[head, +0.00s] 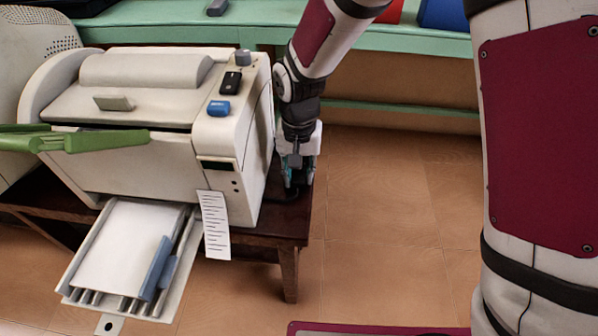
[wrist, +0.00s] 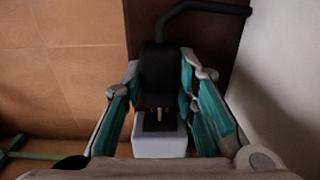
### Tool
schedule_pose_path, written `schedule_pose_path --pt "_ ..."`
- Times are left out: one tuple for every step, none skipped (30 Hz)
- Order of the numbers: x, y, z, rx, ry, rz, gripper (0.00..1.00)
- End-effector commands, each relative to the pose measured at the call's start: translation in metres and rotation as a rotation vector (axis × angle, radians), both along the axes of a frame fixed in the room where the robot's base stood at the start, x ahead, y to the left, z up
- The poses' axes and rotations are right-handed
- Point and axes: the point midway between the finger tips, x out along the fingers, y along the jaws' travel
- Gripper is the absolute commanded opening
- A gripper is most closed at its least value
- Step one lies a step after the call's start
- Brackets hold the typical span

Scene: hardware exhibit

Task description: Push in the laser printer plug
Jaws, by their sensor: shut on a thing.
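The laser printer (head: 130,100) is a cream machine on a dark wooden stand; its side wall shows at the right of the wrist view (wrist: 285,85). My gripper (head: 297,178) is beside the printer's right side, low over the stand. In the wrist view its teal-padded fingers (wrist: 160,78) are shut on a black plug (wrist: 157,65). Pale metal prongs show at the plug's lower end, facing a white block (wrist: 160,147) with a dark face, apparently the socket. The prongs are visible, so the plug is not fully seated.
The dark wooden stand (head: 290,225) ends just right of my gripper. A black cable (wrist: 205,8) bends from the plug toward the printer. A green bench (head: 400,38) runs behind. A green part (head: 105,140) juts over the printer's front left. Tiled floor at right is clear.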

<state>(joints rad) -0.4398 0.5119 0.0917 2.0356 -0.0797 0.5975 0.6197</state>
Motion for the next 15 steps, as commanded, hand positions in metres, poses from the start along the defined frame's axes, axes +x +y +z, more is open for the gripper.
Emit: schedule_pose_path --pt "0.003 0.0 0.001 0.0 0.0 -0.001 0.0" --pt "0.006 0.0 0.001 0.0 0.0 -0.002 0.0" --pt "0.011 0.0 0.001 0.0 0.0 -0.003 0.0" --pt "0.015 -0.001 0.001 0.0 0.001 -0.003 0.0" --pt "0.02 0.0 0.001 0.0 0.0 -0.003 0.0" --pt "0.025 -0.001 0.001 0.0 0.0 -0.002 0.0" --pt "0.029 -0.001 0.001 0.0 0.0 -0.002 0.0" --pt "0.032 -0.001 0.001 0.001 -0.001 -0.002 0.0" --pt "0.034 -0.001 0.001 0.001 -0.002 -0.001 0.0" --pt "0.035 -0.001 0.001 0.001 -0.002 -0.001 0.0" --pt "0.035 -0.001 0.001 0.001 -0.003 -0.001 0.0" --pt "0.035 -0.001 0.001 0.001 -0.004 -0.001 0.0" --pt "0.035 -0.001 0.001 0.002 -0.005 -0.001 0.0" --pt "0.036 -0.001 0.001 0.002 -0.005 -0.001 0.0" --pt "0.036 -0.001 0.001 0.002 -0.006 -0.001 0.0"
